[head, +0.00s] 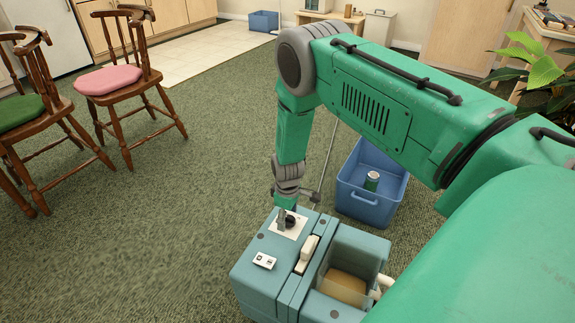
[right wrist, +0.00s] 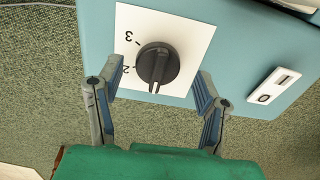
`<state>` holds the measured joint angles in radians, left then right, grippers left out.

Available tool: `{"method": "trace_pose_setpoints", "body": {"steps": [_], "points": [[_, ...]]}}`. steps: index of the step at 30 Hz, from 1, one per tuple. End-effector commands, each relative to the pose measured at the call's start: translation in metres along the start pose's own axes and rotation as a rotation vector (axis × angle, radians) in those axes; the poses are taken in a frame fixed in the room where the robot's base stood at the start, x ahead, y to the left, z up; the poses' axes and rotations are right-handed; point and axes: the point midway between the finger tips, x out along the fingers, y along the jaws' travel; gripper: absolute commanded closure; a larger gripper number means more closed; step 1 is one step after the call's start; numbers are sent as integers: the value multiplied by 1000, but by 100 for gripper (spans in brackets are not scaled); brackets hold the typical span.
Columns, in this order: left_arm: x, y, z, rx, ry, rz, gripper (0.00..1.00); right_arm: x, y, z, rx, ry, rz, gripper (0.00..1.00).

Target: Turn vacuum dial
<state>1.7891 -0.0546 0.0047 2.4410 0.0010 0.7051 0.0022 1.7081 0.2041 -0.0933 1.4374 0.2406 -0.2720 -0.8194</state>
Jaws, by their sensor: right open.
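The vacuum (head: 256,285) is a teal box on the carpet at the bottom middle of the head view. Its black dial (head: 291,222) sits on a white plate on top. In the right wrist view the dial (right wrist: 157,63) has a ridge pointing down the picture, and the numbers 3 and 2 show to its left. My right gripper (right wrist: 160,82) is open, with one finger on each side of the dial and gaps between them and the knob. In the head view this gripper (head: 286,211) is at the dial, partly hiding it. My left gripper is out of view.
A white rocker switch (head: 264,261) and a white handle (head: 307,254) are on the vacuum's top. Wooden chairs (head: 115,85) stand at the left. The carpet between is clear.

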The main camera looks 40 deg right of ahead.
Motion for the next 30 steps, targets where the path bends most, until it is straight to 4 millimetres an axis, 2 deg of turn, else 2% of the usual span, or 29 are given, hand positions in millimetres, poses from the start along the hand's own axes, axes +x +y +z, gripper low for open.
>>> {"method": "trace_pose_setpoints", "body": {"steps": [3,11,12,16,30], "points": [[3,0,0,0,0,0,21,8,1,0,1,1,-1,39],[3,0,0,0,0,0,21,8,1,0,1,1,-1,39],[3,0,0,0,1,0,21,8,1,0,1,1,-1,43],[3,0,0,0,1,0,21,8,1,0,1,0,0,88],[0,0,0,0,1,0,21,7,2,0,74,3,0,88]]}}
